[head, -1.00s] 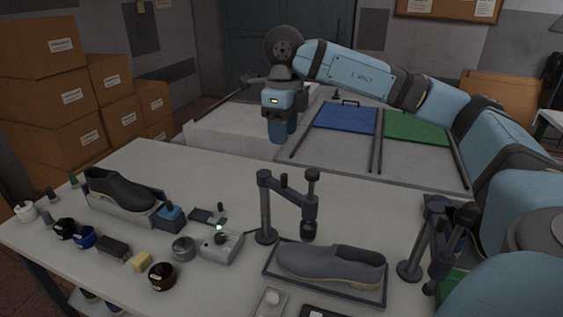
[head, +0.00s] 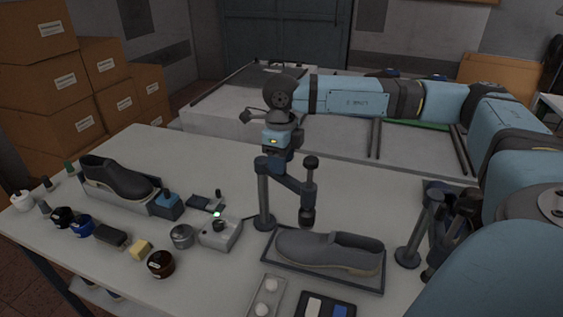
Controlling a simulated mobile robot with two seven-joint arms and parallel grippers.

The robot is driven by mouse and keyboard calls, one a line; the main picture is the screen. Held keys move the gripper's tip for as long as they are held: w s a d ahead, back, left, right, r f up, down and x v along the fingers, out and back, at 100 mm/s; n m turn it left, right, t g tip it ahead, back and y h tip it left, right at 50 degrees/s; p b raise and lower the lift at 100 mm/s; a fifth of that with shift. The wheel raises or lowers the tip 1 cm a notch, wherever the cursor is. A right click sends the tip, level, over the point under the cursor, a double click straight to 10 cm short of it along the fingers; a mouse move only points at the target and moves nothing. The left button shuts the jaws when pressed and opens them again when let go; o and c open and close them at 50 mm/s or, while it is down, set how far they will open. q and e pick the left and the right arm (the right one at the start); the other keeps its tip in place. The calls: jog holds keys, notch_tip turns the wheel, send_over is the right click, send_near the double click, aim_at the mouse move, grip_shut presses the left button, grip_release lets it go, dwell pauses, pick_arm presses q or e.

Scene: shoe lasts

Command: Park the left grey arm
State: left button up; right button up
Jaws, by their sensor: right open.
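The left grey arm (head: 288,183) is a swing arm on an upright post. It reaches to the right and carries a vertical rod with a dark knob on top and a dark pad below. My left gripper is out of view.
A second grey arm (head: 432,228) stands on the right, partly behind my right arm. A dark shoe (head: 115,176) rests on a stand at the left. The table behind the post is mostly clear.

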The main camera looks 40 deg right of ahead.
jog(key=shift+f, duration=0.65)
pick_arm(q)
jog(key=shift+r, duration=0.1)
pick_arm(e)
grip_shut()
